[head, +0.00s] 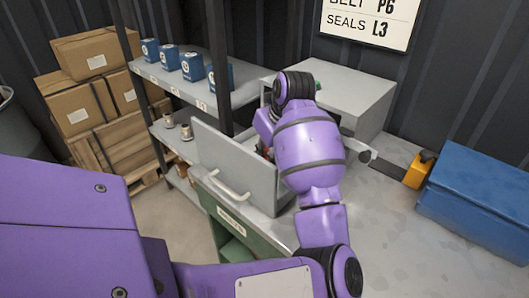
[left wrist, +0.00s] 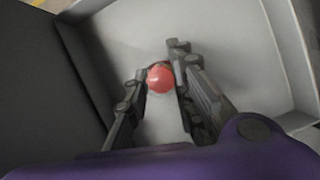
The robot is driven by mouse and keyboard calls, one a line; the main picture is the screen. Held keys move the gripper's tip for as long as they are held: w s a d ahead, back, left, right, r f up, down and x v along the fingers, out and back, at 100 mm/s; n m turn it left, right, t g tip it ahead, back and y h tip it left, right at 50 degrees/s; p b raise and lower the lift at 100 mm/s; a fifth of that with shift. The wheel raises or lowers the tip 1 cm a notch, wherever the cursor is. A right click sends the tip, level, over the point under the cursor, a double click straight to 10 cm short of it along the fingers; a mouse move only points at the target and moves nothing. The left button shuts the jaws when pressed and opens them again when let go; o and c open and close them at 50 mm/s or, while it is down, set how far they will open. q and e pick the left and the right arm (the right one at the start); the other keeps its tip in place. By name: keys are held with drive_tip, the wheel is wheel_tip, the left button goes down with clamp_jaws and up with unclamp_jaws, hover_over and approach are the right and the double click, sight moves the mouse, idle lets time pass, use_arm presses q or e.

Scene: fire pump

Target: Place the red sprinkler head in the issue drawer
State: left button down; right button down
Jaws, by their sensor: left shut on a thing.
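The issue drawer (head: 232,160) is a grey box pulled out from a grey cabinet (head: 335,98), with a pale handle (head: 230,188) on its front. In the left wrist view, the red sprinkler head (left wrist: 160,79) shows as a round red thing between the fingertips of my left gripper (left wrist: 162,72). The gripper is shut on it and points down into the drawer, whose grey walls (left wrist: 282,50) surround it. I cannot tell whether the head touches the drawer floor. In the head view my purple left arm hides most of the gripper. My right gripper is not in view.
A blue case (head: 480,195) and a yellow item (head: 418,172) sit on the grey bench (head: 400,240) to the right.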

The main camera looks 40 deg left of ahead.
use_arm(q)
drive_tip(key=shift+f, duration=0.1)
drive_tip(key=shift+f, duration=0.15)
drive_tip(key=c, duration=1.5)
unclamp_jaws()
drive_tip(key=shift+d+r, duration=0.1)
drive_tip(key=shift+r, duration=0.45)
drive_tip(key=v, duration=1.1)
drive_tip(key=shift+d+r, duration=0.1)
drive_tip(key=shift+r, duration=0.1)
